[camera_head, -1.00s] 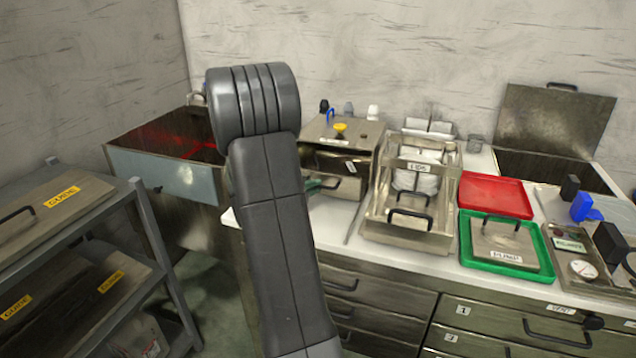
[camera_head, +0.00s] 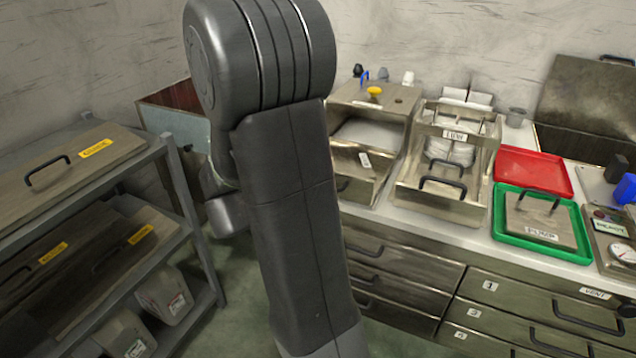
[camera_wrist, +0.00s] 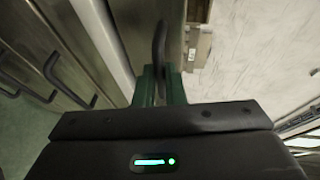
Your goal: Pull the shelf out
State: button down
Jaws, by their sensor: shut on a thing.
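A metal box (camera_head: 372,100) with a yellow knob on its lid stands on the counter, just right of my arm in the head view. A pale flat surface (camera_head: 370,133) shows in its front opening. Below this is a metal front panel (camera_head: 375,165) with a small label and a dark handle (camera_head: 343,185), partly hidden by my arm. In the wrist view, the green fingers of my gripper (camera_wrist: 160,88) are shut on a black handle (camera_wrist: 159,48) on a metal front. My gripper is hidden behind my arm in the head view.
A grey rack (camera_head: 175,165) with lidded bins stands at the left. A metal tray unit (camera_head: 440,205), a red tray (camera_head: 533,170) and a green tray (camera_head: 500,225) line the counter to the right. Drawers (camera_head: 400,265) with handles lie below.

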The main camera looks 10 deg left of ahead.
jog(key=shift+s+f, duration=0.15)
jog(key=c, duration=1.5)
grip_release()
jog(key=shift+s+a, duration=0.1)
jog(key=v, duration=1.4)
jog(key=shift+p, duration=0.45)
jog(key=x, duration=1.4)
jog(key=shift+b, duration=0.45)
